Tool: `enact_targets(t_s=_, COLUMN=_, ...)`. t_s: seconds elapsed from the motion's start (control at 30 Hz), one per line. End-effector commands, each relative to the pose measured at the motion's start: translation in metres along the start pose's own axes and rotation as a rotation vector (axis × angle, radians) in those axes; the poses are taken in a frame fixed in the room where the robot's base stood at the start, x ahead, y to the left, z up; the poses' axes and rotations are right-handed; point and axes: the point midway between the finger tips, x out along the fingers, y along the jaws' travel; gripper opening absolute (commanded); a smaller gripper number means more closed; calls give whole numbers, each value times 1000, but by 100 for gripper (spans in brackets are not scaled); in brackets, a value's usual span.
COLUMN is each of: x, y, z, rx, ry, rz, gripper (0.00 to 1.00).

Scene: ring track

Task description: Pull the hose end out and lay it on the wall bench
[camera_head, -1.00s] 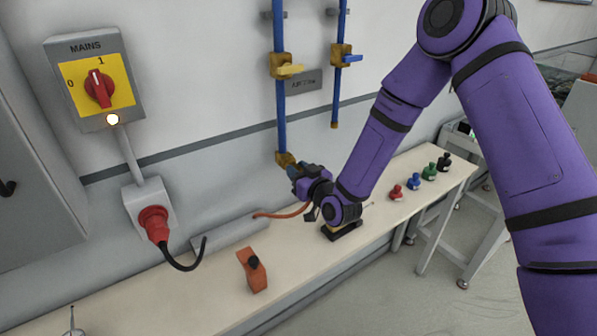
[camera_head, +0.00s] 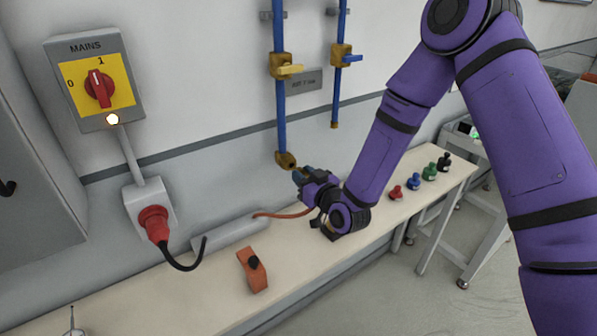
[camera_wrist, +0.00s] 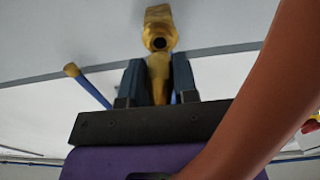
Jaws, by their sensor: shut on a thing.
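My gripper (camera_head: 299,174) is just below and right of the brass outlet (camera_head: 286,160) on the blue pipe. In the wrist view its fingers (camera_wrist: 158,64) are shut on the brass hose end (camera_wrist: 158,84). The outlet (camera_wrist: 160,28) is just beyond the fingertips, its dark round bore showing, and the hose end looks out of it. The orange-brown hose (camera_head: 280,215) runs from my gripper down to the left; it crosses the right of the wrist view (camera_wrist: 250,85). The wall bench (camera_head: 190,302) runs along the wall below.
On the bench are an orange block with a black knob (camera_head: 253,268), a grey box (camera_head: 230,235) by the wall, and several coloured fittings (camera_head: 414,181) at the right end. A mains switch (camera_head: 98,82) and red plug (camera_head: 154,224) are left. Bare bench lies in front.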

Motion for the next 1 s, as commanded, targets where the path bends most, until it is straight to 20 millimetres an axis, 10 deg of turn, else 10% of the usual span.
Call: enact_targets(t_s=1.0, x=-33, y=0, z=0, rx=0, ry=-1, rz=0, gripper=0)
